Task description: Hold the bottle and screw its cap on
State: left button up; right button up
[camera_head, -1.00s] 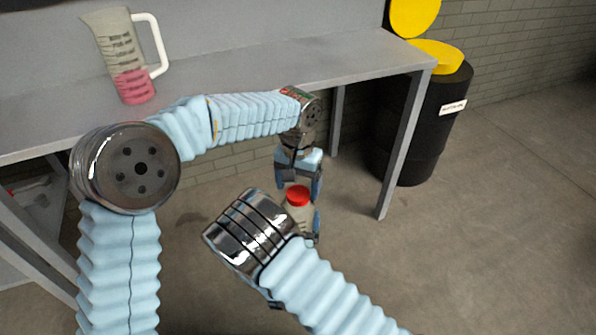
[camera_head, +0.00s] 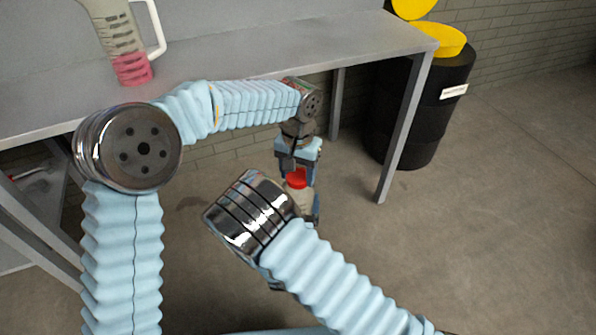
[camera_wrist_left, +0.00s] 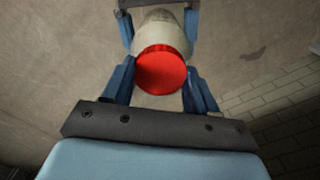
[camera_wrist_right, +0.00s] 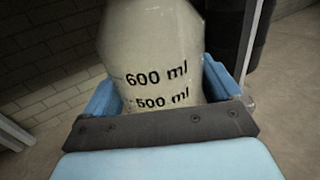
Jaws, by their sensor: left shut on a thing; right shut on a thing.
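The red cap (camera_head: 297,179) sits on top of the whitish bottle (camera_head: 301,200), which stands upright in the air beyond my right wrist. In the left wrist view, the cap (camera_wrist_left: 161,70) is between the blue fingers of my left gripper (camera_wrist_left: 161,85), which is shut on it from above. My left gripper (camera_head: 298,172) also shows in the head view. My right gripper (camera_wrist_right: 160,90) is shut on the bottle (camera_wrist_right: 155,50), whose printed 600 ml and 500 ml marks face the right wrist camera. In the head view my right wrist hides most of the right gripper and the bottle's lower part.
A grey table (camera_head: 300,55) stands behind my arms, with a jug (camera_head: 128,45) of pink liquid at its left. A black drum (camera_head: 425,110) with a yellow top stands past the table's right end. The concrete floor at right is clear.

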pick_arm(q)
jog(key=o, duration=1.2)
jog(key=shift+o, duration=0.2)
notch_tip(320, 180, up, 12)
